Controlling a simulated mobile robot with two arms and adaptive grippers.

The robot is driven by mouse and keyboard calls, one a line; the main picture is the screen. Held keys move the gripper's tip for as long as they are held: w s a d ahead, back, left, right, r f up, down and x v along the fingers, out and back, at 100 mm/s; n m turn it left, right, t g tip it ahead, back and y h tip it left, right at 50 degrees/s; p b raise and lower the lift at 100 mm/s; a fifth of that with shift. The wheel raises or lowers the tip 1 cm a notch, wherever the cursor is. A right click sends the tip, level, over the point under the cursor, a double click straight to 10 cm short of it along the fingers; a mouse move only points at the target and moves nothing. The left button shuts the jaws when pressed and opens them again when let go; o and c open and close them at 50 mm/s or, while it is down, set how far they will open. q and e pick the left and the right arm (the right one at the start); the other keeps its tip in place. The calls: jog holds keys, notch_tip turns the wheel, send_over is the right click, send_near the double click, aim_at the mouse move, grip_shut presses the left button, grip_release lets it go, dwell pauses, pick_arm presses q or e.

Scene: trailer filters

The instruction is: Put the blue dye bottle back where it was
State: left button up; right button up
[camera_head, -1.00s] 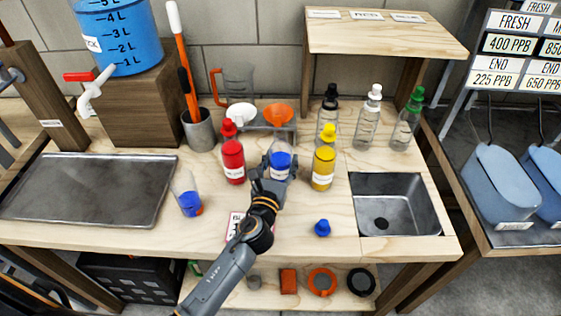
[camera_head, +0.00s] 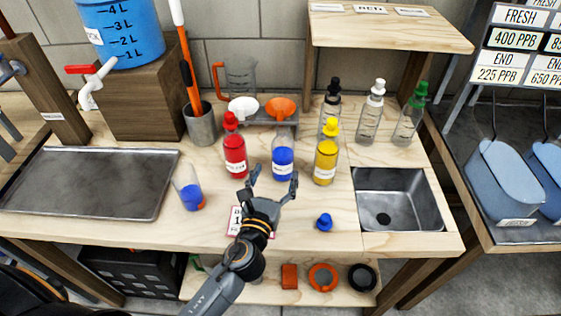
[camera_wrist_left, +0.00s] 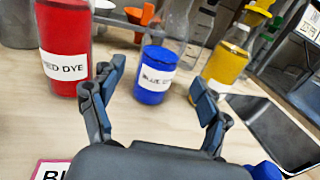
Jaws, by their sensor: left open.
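The blue dye bottle (camera_head: 283,163) stands upright on the wooden counter between the red dye bottle (camera_head: 235,158) and the yellow bottle (camera_head: 326,163). It has no cap on it, and its label reads blue dye in the left wrist view (camera_wrist_left: 154,75). A blue cap (camera_head: 323,222) lies on the counter to the right, near the front. My left gripper (camera_head: 272,184) is open and empty in front of the blue bottle, its fingers apart and clear of it. In the left wrist view the bottle shows beyond and between the fingers (camera_wrist_left: 155,95). My right gripper is not in view.
A beaker with blue liquid (camera_head: 188,190) and a metal tray (camera_head: 90,183) are at left. A printed card (camera_head: 236,222) lies partly under my gripper. A sink (camera_head: 398,198) is at right. Several capped clear bottles (camera_head: 368,125) stand behind. A rack holds white and orange funnels (camera_head: 281,108).

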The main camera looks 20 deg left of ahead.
pick_arm(q)
jog(key=s, duration=0.5)
jog(key=shift+d+b, duration=0.15)
jog(key=shift+b, duration=0.2)
